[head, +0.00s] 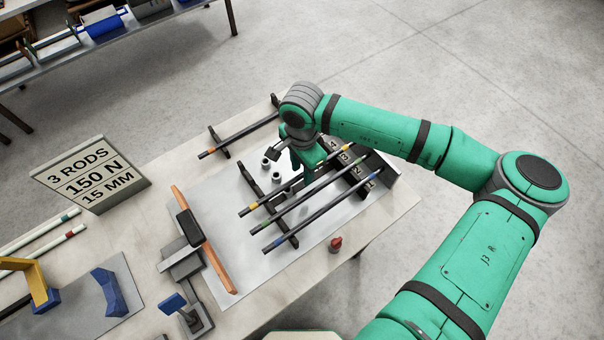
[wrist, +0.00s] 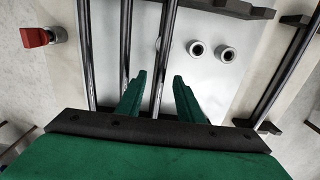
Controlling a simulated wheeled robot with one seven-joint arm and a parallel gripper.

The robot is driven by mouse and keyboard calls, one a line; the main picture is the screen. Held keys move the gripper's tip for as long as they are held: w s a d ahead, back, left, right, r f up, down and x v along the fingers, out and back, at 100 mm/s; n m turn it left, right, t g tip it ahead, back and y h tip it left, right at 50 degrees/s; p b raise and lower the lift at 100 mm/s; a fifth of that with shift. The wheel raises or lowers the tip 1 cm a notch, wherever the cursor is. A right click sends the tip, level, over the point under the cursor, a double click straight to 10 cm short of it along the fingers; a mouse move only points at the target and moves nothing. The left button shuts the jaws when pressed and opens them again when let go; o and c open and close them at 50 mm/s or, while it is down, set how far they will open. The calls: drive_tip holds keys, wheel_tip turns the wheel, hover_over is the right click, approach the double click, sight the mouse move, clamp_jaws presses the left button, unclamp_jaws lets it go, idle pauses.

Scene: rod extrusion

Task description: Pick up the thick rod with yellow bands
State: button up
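The rod with yellow bands (head: 285,188) is dark and rests on black notched supports, the rearmost of three parallel rods. In the wrist view, the rod nearest the two round sockets (wrist: 165,45) matches it by position; its bands do not show there. My gripper (wrist: 159,76) is open, with one green finger on each side of this rod in the picture. A gap shows on both sides, and I cannot tell how deep the fingers reach. In the head view my gripper (head: 308,176) is over the rod's middle and hides part of it.
The green-banded rod (head: 305,205) lies close beside, then the blue-banded rod (head: 312,222). An orange-banded rod (head: 240,134) lies behind on its own supports. Two short sockets (head: 276,176), a red knob (head: 335,244) and an orange bar (head: 207,240) stand nearby. A sign (head: 90,175) reads "3 RODS 150 N 15 MM".

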drive_tip(key=shift+a, duration=0.1)
clamp_jaws()
